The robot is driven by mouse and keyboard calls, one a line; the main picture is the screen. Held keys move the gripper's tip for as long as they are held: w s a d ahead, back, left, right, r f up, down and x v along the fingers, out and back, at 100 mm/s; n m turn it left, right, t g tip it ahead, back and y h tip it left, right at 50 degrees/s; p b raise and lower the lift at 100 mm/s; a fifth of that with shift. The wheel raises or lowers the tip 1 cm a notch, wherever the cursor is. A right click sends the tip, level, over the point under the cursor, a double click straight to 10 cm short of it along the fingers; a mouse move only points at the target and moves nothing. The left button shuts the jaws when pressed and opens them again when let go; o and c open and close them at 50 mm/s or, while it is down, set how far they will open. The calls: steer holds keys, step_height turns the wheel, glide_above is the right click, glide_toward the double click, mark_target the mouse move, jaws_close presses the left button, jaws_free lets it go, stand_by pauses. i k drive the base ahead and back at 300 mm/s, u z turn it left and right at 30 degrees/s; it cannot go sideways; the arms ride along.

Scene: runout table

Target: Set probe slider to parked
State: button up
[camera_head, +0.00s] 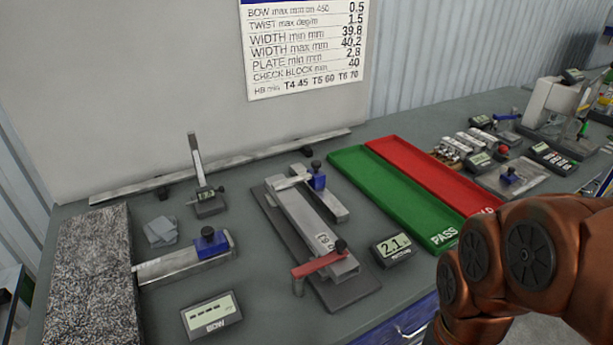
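Two blue slider blocks with dark knobs could be the probe slider; I cannot tell which. One blue slider (211,243) sits near the right end of a flat metal bar (171,265) beside the speckled stone block. The other blue slider (317,179) sits at the far end of a metal fixture that holds a grey profile (307,218). A red lever (318,265) lies across the near end of this fixture. My brown arm fills the lower right corner. My gripper is out of view.
A speckled stone block (92,280) stands at left. A display marked BOW (211,316) shows dashes; another display (391,249) reads 2.1. Green (395,195) and red (432,178) trays lie right of the fixture. A long straightedge (240,160) lies behind.

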mark_target(314, 176)
steer(key=z, duration=0.05)
steer(key=k, duration=0.6)
steer(key=z, duration=0.05)
steer(key=i, duration=0.65)
steer(key=u, duration=0.75)
steer(key=i, duration=0.45)
steer(key=u, duration=0.5)
